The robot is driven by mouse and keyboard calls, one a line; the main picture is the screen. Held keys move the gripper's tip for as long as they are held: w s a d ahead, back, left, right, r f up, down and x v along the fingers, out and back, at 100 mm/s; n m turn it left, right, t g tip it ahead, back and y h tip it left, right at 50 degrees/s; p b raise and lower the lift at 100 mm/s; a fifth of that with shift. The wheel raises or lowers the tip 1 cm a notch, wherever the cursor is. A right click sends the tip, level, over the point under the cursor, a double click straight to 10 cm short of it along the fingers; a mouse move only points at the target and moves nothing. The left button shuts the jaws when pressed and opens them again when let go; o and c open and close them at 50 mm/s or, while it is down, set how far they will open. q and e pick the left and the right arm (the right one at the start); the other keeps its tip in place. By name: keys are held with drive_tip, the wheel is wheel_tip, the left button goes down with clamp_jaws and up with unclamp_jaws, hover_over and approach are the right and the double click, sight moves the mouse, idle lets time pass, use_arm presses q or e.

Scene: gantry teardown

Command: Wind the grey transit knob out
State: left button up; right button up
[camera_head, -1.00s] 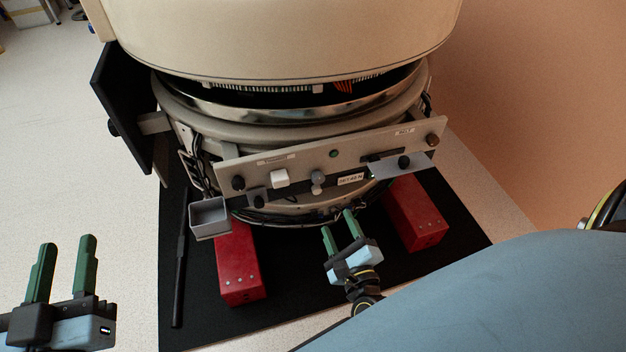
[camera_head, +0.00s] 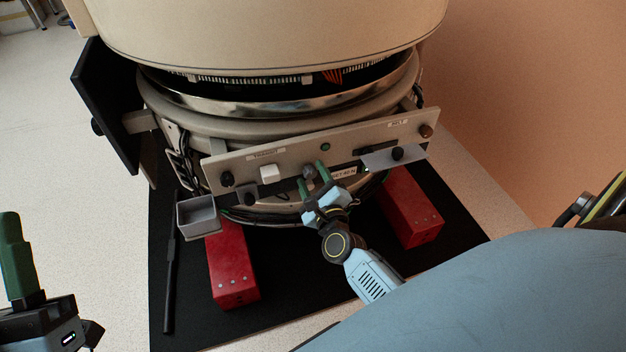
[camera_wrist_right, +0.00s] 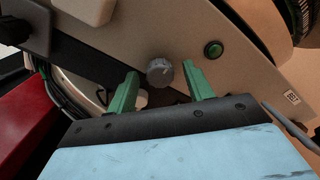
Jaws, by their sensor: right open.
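The grey transit knob (camera_wrist_right: 160,72) sits on the front panel. In the right wrist view it lies between and just beyond the tips of my right gripper (camera_wrist_right: 161,82), whose green fingers are apart with nothing held. In the head view the knob (camera_head: 309,171) shows just above the fingers of my right gripper (camera_head: 313,177). I cannot tell whether a finger touches it. My left gripper (camera_head: 15,255) is at the lower left, partly cut off by the frame edge, far from the panel. Only one of its fingers shows clearly.
The panel (camera_head: 235,163) also carries a white block (camera_head: 269,173), black knobs, a green button (camera_head: 326,147) and a small shelf (camera_head: 385,161). A grey bin (camera_head: 198,216) hangs at its left. Red blocks (camera_head: 233,270) stand on the black mat (camera_head: 290,285). An open black door (camera_head: 103,105) juts out left.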

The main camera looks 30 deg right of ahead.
drive_tip(key=c, duration=1)
